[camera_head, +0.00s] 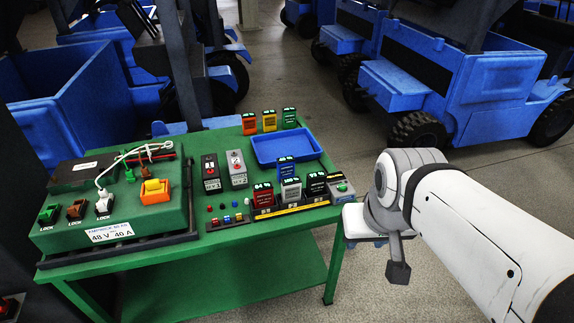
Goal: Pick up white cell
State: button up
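The white cell (291,191) stands upright in a dark rack (294,210) with a yellow strip, at the front right of the green table (215,257). It has a pale body and a dark top with a small green display. My gripper (372,245) is to the right of the table edge, apart from the cells. Its fingers are mostly hidden by the wrist, so I cannot tell whether it is open or shut.
A blue tray (259,159) and a blue cell (286,171) are behind the rack. Orange, yellow and green cells stand at the table's back. A green lock box (110,228) with cables fills the left.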

aim_at(292, 187)
jog(key=i, duration=0.95)
